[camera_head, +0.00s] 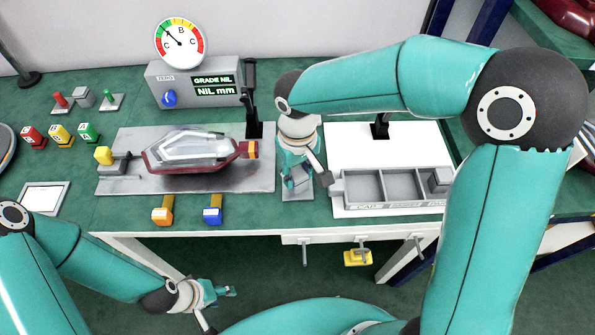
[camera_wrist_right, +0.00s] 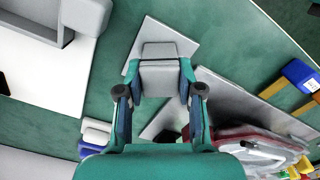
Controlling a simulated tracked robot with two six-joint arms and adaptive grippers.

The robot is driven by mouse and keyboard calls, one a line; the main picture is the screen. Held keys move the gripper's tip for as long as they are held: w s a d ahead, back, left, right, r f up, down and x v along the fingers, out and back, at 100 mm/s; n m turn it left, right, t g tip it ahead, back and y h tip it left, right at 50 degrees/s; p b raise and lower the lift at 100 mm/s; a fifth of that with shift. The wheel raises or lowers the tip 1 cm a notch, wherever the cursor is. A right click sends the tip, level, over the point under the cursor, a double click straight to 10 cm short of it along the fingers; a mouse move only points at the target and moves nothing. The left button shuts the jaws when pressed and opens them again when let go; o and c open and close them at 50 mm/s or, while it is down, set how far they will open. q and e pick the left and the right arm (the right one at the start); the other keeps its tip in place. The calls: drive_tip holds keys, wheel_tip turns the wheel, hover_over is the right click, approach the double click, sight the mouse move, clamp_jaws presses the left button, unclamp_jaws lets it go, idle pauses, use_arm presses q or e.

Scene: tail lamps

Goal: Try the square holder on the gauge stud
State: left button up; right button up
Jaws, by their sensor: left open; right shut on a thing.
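My right gripper (camera_head: 299,178) points down over a small grey plate (camera_head: 297,195) at the table's front edge. In the right wrist view its fingers (camera_wrist_right: 160,78) are shut on a grey block, seemingly the square holder (camera_wrist_right: 160,82). The holder is over or on the small plate, which also shows there (camera_wrist_right: 186,46); whether it touches cannot be told. No gauge stud shows clearly; it may be hidden under the holder and gripper. My left gripper (camera_head: 215,294) is open and empty, low in front of the table.
A dial (camera_head: 179,43) stands on a grey box with a green display. A red-rimmed tail lamp (camera_head: 195,152) lies on a grey plate to the left. A grey compartment tray (camera_head: 363,190) is close on the right, with a grey block at its right end. Hooks hang under the table front.

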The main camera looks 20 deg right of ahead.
sight(298, 173)
drive_tip(key=shift+r, duration=0.1)
idle(0.5)
drive_tip(key=shift+r+p, duration=2.95)
drive_tip(key=shift+r, duration=0.7)
